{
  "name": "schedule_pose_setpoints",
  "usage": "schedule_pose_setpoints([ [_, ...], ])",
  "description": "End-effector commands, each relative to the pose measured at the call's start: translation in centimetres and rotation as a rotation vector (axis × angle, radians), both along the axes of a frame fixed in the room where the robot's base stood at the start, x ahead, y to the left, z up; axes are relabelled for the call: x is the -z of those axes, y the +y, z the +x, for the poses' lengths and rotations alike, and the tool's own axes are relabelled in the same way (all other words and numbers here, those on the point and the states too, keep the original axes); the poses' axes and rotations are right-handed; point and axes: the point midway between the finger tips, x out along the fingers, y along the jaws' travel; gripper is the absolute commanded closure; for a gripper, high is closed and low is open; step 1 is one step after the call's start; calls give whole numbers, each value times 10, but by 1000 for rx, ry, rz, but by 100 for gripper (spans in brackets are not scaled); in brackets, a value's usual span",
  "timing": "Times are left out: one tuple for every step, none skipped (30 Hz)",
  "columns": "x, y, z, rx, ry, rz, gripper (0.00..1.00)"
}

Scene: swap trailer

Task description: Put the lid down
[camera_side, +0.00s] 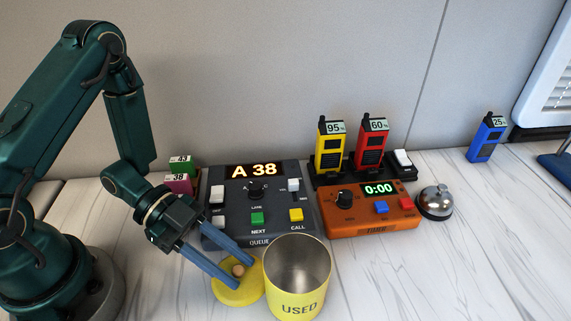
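The yellow lid (232,295) with a small wooden knob (238,271) is left of the yellow can marked USED (298,307). It looks flat and appears to lie on the table, though its underside is hidden. The can is open at the top and its grey inside shows. My gripper (246,273) reaches down over the lid with its two blue fingers spread. The knob sits between the fingertips, with a gap seeming to show around it.
Behind stand the grey queue box (257,180) reading A 38 and the orange timer (372,220) reading 0:00. A silver bell (435,203), yellow radio (330,150), red radio (371,150) and blue radio (486,140) are farther right. Ticket blocks (180,183) stand at left. The right front table (480,260) is clear.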

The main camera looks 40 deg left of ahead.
Motion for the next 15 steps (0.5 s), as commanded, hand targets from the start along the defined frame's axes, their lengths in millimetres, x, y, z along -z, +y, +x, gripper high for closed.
schedule_pose_setpoints([
  [0,0,0,0,0,0,63],
  [0,0,0,0,0,0,63],
  [0,0,0,0,0,0,74],
  [0,0,0,0,0,0,86],
  [0,0,0,0,0,0,97],
  [0,0,0,0,0,0,100],
  [0,0,0,0,0,0,100],
  [0,0,0,0,0,0,100],
  [0,0,0,0,0,-1,100],
  [0,0,0,0,0,-1,100],
  [0,0,0,0,0,-1,100],
  [0,0,0,0,0,-1,100],
  [0,0,0,0,0,-1,100],
  [0,0,0,0,0,-1,100],
  [-1,0,0,0,0,-1,100],
])
